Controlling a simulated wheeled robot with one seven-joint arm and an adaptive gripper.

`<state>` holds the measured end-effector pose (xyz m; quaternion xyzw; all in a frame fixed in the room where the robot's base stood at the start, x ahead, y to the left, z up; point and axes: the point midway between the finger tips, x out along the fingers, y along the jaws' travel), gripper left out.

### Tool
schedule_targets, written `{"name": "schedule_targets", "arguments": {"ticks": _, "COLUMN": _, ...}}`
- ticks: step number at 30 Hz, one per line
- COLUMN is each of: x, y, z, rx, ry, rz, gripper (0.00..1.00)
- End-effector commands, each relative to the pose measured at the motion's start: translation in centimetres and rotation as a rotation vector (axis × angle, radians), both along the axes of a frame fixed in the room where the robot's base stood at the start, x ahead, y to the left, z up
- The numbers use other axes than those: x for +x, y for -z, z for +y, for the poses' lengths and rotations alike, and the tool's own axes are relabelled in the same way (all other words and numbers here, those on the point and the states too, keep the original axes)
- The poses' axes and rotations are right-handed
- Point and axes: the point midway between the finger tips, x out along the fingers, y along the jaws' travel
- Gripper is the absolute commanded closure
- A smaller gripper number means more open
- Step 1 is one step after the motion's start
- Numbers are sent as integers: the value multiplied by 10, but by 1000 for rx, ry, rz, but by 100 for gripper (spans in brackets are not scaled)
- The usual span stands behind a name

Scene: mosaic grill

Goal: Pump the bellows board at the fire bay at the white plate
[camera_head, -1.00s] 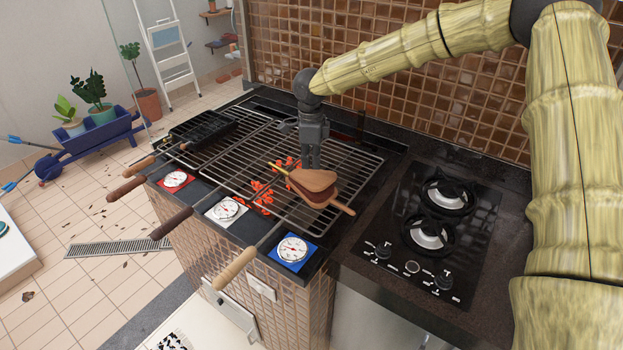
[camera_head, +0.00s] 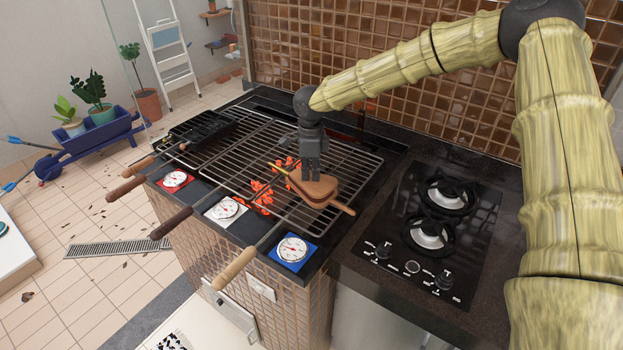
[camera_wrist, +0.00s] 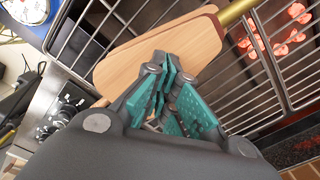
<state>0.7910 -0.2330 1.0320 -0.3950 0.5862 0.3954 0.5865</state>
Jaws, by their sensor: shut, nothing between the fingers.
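The bellows (camera_head: 326,192), with wooden boards and a brass nozzle, lies on the grill grate. Its nozzle points left toward glowing coals (camera_head: 262,196) under the bars. The white plate (camera_head: 226,209) with a round dial is on the front ledge, left of the bellows. My gripper (camera_head: 312,179) is shut and empty, pointing down onto the upper board, apparently touching it. In the wrist view, the teal-padded fingers (camera_wrist: 172,95) overlap the pale board (camera_wrist: 130,62), and the brass nozzle (camera_wrist: 236,12) shows at the top. The fingers hide the exact contact.
A red plate (camera_head: 175,180) and a blue plate (camera_head: 292,249) with dials flank the white one. Skewers with wooden handles (camera_head: 235,270) jut over the front edge. A black grill basket (camera_head: 203,126) lies at the grate's far left. A gas hob (camera_head: 432,225) is on the right.

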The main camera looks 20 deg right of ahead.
Motion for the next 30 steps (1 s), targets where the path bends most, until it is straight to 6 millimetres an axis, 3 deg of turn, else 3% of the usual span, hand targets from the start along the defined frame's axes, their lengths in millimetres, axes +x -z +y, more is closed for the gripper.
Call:
{"name": "schedule_targets", "arguments": {"ticks": 22, "x": 0, "y": -48, "z": -1, "rx": -1, "ry": 1, "rz": 0, "gripper": 100}}
{"name": "schedule_targets", "arguments": {"ticks": 30, "x": 0, "y": -50, "z": -1, "rx": -1, "ry": 0, "rz": 0, "gripper": 100}}
